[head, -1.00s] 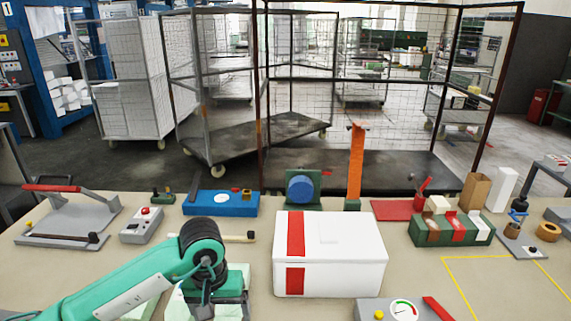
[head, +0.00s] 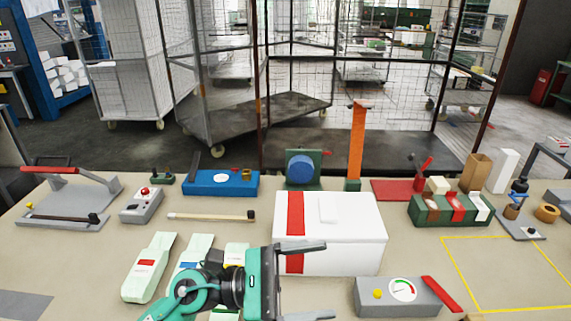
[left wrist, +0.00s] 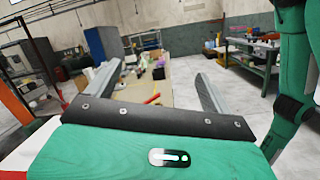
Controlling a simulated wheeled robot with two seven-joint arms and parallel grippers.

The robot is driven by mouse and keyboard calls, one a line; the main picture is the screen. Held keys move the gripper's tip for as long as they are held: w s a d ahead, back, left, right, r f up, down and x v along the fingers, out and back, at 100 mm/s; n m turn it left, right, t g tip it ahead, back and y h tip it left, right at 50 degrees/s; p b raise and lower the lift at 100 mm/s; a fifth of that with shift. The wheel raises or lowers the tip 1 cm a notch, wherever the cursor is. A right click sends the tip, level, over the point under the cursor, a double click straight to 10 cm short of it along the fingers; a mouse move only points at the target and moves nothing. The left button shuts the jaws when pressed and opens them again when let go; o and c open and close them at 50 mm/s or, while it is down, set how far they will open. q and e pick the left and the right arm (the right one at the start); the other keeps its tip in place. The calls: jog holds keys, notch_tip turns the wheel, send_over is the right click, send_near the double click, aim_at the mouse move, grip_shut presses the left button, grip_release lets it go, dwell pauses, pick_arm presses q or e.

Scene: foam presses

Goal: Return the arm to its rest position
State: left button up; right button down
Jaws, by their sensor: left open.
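My left gripper (head: 318,281) is at the front of the table, low in the head view, in front of the white box. Its two fingers point right and are spread wide with nothing between them. In the left wrist view the open fingers (left wrist: 155,85) show too, with the table beyond them. My right gripper is not in the head view.
A white box with a red stripe (head: 345,230) stands close behind the left gripper. Pale green packs (head: 148,268) lie left of it. A grey gauge box (head: 398,298) is to the right. A yellow-outlined area (head: 510,270) is clear.

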pick_arm(q)
jog(key=w+a+r+n+t+y, duration=0.1)
jog(key=w+a+n+t+y, duration=0.4)
jog(key=n+t, duration=0.8)
jog(key=w+a+n+t+y, duration=0.35)
jog(key=a+n+t, duration=0.4)
jog(key=n, duration=0.95)
jog(key=a+f+n+g+y, duration=0.4)
jog(key=a+f+n+y, duration=0.75)
jog(key=f+n, duration=0.35)
jog(key=s+a+f+n+g, duration=0.2)
jog(key=s+f+n+g, duration=0.5)
jog(key=s, duration=0.4)
jog(key=s+a+f+n+g, duration=0.1)
jog(key=s+f+n+g, duration=0.4)
jog(key=s+f, duration=0.55)
notch_tip(320, 180, down, 32)
jog(key=s+r+g, duration=0.1)
jog(key=g, duration=0.1)
jog(key=s+a+f+m+g, duration=0.1)
jog(key=s+a+f, duration=0.2)
jog(key=s+f, duration=1.5)
jog(key=shift+s+a+f, duration=0.2)
jog(key=shift+s+f, duration=0.2)
jog(key=shift+f, duration=0.1)
